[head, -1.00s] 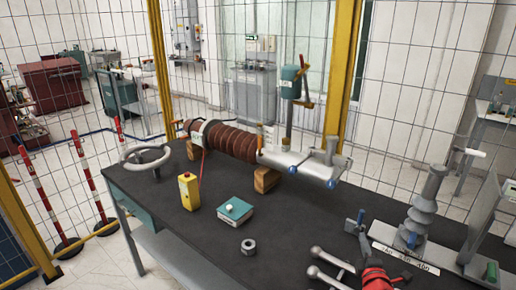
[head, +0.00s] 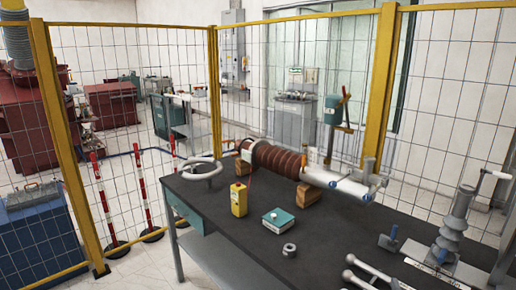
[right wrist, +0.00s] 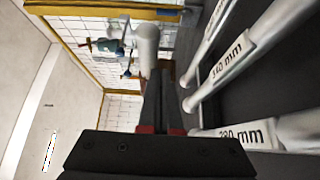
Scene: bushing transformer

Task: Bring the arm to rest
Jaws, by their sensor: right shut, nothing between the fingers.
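My right gripper shows in the right wrist view (right wrist: 158,85) with its dark fingers together and nothing between them. The brown ribbed bushing (head: 275,158) lies on wooden blocks (head: 307,195) on the dark workbench (head: 225,210), apart from the gripper. My left gripper is in neither view now.
Grey rods with mm labels (right wrist: 235,62) lie close beside my right gripper. A yellow box (head: 238,200), a teal box (head: 277,220), a metal nut (head: 289,250) and a grey ribbed insulator (head: 455,222) stand on the bench. A yellow-framed mesh fence (head: 214,95) runs behind.

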